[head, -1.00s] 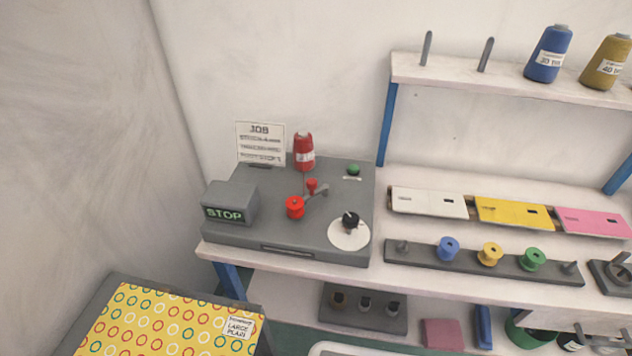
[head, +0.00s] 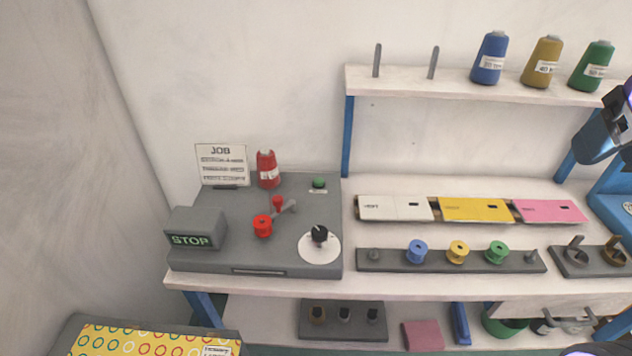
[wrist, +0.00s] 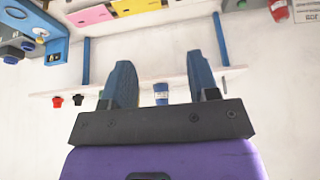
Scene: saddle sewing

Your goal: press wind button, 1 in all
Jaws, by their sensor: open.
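The grey winder (head: 250,260) stands at the left end of the white bench. A round green button (head: 319,183) is at its back right corner, above a small label; I take it for the wind button. A red bobbin (head: 262,226), a red-tipped lever (head: 278,203) and a black knob on a white dial (head: 319,234) are on top. My gripper (head: 592,145) is at the right edge of the head view, far right of the button. Its blue fingers (wrist: 162,80) are apart and empty in the wrist view.
White, yellow and pink plates (head: 476,209) and a bobbin rack (head: 385,262) lie to the right. A shelf (head: 400,84) with thread cones overhangs the plates. Space above the winder is clear.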

